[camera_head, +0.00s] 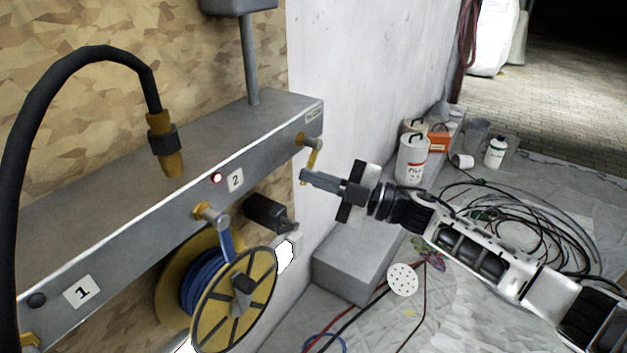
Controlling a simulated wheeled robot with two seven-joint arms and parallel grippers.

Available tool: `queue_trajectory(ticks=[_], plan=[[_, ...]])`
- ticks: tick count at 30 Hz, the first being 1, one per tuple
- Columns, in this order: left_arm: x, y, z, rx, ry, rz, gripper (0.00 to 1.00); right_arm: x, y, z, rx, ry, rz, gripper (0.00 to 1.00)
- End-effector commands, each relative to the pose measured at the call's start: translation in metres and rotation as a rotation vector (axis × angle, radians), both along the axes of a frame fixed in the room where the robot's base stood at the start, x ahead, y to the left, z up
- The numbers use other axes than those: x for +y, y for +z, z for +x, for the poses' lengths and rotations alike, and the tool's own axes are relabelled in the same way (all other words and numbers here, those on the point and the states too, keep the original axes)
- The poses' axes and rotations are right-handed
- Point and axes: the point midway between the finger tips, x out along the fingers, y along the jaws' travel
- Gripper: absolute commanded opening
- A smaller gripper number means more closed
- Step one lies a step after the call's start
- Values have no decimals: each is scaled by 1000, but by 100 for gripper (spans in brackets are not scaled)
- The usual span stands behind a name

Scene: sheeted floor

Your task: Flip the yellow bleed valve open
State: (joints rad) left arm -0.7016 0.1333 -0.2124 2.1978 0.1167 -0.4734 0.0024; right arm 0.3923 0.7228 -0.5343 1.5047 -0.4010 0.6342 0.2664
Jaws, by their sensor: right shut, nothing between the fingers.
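The yellow bleed valve lever (313,158) hangs down, slightly slanted, from a brass-and-steel fitting (309,141) at the right end of the grey beam. My right gripper (308,178) reaches in from the right with its fingers shut and nothing between them. Its fingertips are at the lever's lower end; I cannot tell whether they touch it. A second brass fitting with a blue lever (226,243) sits lower left on the beam, near label 2. My left gripper is not in view.
The grey beam (120,190) runs along the chipboard wall, with a black hose (75,55) and brass connector on top. A yellow reel (235,300) of blue hose is below. A grey block (355,265), canisters (412,160) and tangled cables (510,215) lie on the sheeted floor.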

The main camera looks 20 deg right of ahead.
Motion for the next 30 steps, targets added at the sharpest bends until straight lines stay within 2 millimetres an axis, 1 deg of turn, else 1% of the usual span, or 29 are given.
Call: queue_trajectory(ticks=[1,4,15,22,30], plan=[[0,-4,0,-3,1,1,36,-3,-6,2,-27,-4,-41,0],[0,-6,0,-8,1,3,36,-6,-10,5,-86,-5,-116,0],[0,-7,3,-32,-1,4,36,-19,-18,14,-277,-6,-362,0],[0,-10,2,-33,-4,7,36,-24,-19,19,-357,-6,-460,0],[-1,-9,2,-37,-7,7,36,-27,-20,21,-398,-6,-514,0]])
